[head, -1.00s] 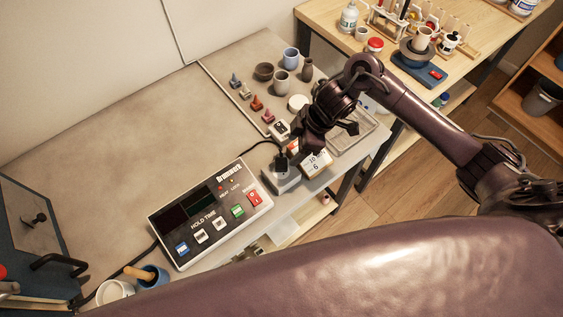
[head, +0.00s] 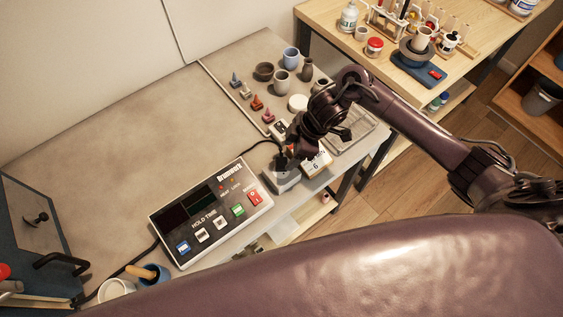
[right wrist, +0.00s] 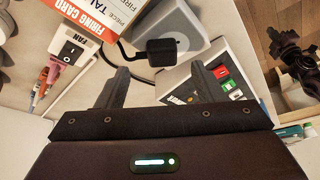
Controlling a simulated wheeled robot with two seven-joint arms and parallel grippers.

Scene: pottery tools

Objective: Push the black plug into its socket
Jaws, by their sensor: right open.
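The black plug (head: 282,161) stands upright at the grey socket box (head: 281,181) in the head view, with its cable trailing to the back left. In the right wrist view the plug (right wrist: 162,51) sits over the face of the socket box (right wrist: 183,24). I cannot tell how deep it sits. My right gripper (right wrist: 160,72) is open, its two fingers apart and nothing between them. The plug shows just beyond the fingertips. In the head view the right gripper (head: 297,152) is close beside the plug and partly covered by its own wrist.
The hold-time controller (head: 211,212) lies left of the socket box. The firing card (head: 318,162) stands close on its right. The fan switch box (head: 279,128) is behind. A wire tray (head: 352,132) is to the right. The bench is clear at the back left.

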